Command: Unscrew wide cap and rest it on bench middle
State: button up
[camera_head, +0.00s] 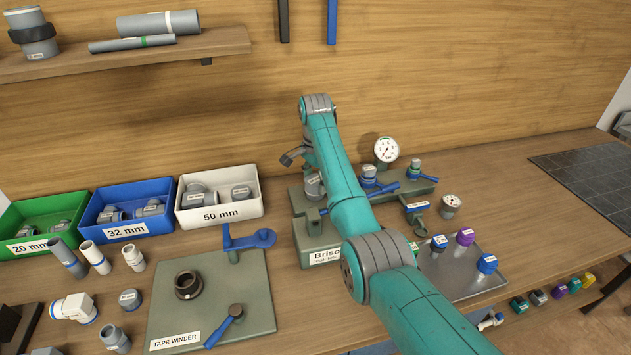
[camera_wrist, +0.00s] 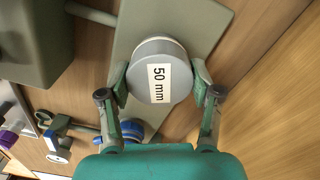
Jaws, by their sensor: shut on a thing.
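The wide cap (camera_wrist: 159,73) is a round grey cap with a white "50 mm" label, seen from above in the wrist view. My gripper (camera_wrist: 161,84) is shut on it, with one finger on either side. A pale rim shows at the cap's far edge, over a grey-green base plate (camera_wrist: 190,28); whether the cap still sits on its port cannot be told. In the head view a grey cap (camera_head: 314,187) shows left of my arm, at the manifold (camera_head: 303,238). My arm hides much of the gripper there. The bench middle (camera_head: 342,328) is partly bare wood.
Right of the arm stand blue-handled valves (camera_head: 412,175), a gauge (camera_head: 386,150) and a metal tray (camera_head: 470,268) with coloured caps. A tape winder board (camera_head: 215,275), loose fittings and labelled bins (camera_head: 220,211) lie left. A shelf (camera_head: 120,67) hangs above.

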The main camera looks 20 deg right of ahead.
jog(key=n, duration=0.4)
jog(key=shift+a+f+n, duration=0.1)
jog(key=shift+n, duration=0.2)
jog(key=shift+n, duration=0.7)
jog(key=n, duration=0.3)
jog(key=shift+n, duration=1.1)
jog(key=shift+s+n, duration=0.1)
jog(key=shift+n, duration=1.2)
